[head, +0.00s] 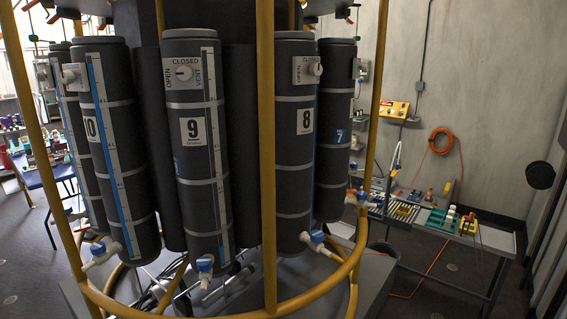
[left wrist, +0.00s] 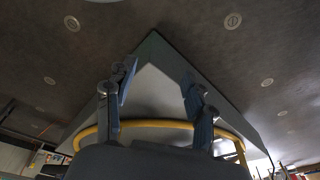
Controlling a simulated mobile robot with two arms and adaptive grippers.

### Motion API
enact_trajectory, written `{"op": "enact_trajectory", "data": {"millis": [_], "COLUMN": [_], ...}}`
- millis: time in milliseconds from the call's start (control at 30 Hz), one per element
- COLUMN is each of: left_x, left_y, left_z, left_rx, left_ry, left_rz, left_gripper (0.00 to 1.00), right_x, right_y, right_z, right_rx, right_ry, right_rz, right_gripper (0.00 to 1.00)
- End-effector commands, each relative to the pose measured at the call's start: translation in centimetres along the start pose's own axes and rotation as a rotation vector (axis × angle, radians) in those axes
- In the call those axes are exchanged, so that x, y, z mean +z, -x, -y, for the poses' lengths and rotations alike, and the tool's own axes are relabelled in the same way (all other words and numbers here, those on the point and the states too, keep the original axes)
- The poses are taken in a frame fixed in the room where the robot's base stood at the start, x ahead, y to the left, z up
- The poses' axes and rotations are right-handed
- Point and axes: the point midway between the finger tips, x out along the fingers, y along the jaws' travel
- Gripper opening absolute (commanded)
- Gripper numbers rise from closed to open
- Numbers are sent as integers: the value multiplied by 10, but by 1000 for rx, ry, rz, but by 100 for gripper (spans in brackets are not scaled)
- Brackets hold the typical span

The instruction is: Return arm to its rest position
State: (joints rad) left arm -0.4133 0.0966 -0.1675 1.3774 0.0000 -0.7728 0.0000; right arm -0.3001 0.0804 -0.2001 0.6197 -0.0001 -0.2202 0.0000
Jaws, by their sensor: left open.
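My left gripper (left wrist: 158,95) shows in the left wrist view with its two fingers spread apart and nothing between them. Beyond the fingers are a grey platform corner (left wrist: 165,60) and a yellow rail (left wrist: 150,124). No arm or gripper shows in the head view. There, the rosette of dark grey bottles stands in front of me, with bottle 9 (head: 199,200) in the middle, bottle 10 (head: 117,140) to its left and bottle 8 (head: 294,160) to its right. My right gripper is in neither view.
A yellow tube frame (head: 266,150) with a low ring surrounds the bottles. Blue and white taps (head: 205,265) stick out at their bottoms. A side table (head: 490,238) with small parts stands at the right, near an orange hose (head: 440,140) on the wall. Floor between is partly open.

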Motion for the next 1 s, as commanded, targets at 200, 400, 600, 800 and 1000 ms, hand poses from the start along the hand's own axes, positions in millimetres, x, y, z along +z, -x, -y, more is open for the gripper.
{"op": "enact_trajectory", "data": {"millis": [200,400,600,800,1000], "left_x": [86,149,174,175,175], "left_y": [-86,-121,-128,-128,-128], "left_z": [-4,-5,-5,-5,-5], "left_rx": [5,7,7,7,7], "left_ry": [-11,-18,-22,-22,-22], "left_rz": [53,81,89,90,90], "left_gripper": [54,54,54,54,54], "right_x": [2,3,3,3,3], "right_y": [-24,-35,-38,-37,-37], "right_z": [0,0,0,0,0], "right_rx": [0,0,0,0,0], "right_ry": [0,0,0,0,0], "right_rz": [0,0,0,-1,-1], "right_gripper": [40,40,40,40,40]}}
